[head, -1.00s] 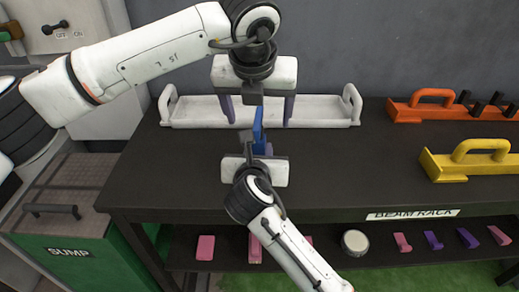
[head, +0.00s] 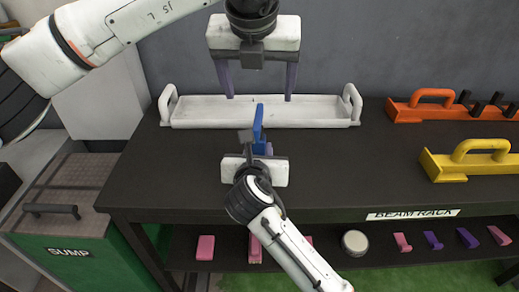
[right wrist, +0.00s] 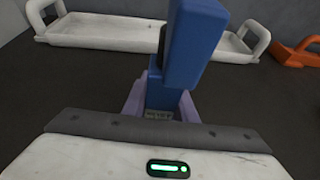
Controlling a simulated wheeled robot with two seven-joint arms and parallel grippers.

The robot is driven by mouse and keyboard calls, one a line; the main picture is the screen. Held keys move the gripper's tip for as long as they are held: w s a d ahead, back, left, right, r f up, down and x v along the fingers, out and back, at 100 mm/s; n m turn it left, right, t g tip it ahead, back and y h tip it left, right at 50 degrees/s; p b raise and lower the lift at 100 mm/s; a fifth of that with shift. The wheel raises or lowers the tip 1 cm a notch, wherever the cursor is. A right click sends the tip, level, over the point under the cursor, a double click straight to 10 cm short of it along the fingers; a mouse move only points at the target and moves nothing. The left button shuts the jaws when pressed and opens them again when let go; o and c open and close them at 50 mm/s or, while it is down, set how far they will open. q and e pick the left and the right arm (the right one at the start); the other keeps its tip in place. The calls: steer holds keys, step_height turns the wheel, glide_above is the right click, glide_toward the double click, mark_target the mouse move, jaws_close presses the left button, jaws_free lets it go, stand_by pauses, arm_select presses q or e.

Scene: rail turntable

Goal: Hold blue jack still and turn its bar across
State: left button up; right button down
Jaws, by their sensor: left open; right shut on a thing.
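The blue jack (head: 258,118) stands on the dark table top in front of the white tray, and it also shows in the right wrist view (right wrist: 193,45). Its upper blue bar looks narrow in the head view, running roughly front to back. My right gripper (head: 262,151) is shut on the jack's lower post; its purple fingers (right wrist: 160,104) sit on both sides of the post in the right wrist view. My left gripper (head: 260,97) is open and empty, above and behind the jack, with its fingers in front of the tray's back area. The jack's base is partly hidden.
The white tray (head: 200,123) with two end handles lies at the back. An orange block with a handle (head: 405,113) and a yellow one (head: 450,174) stand at the right. The table between jack and yellow block is clear. A lower shelf holds pink and purple pieces.

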steer(key=c, duration=1.4)
jaws_free()
steer(key=shift+o, duration=0.2)
steer(key=shift+s, duration=0.1)
steer(key=d+v, duration=0.1)
steer(key=v, duration=1)
steer(key=shift+s+a, duration=0.4)
steer(key=shift+a, duration=0.1)
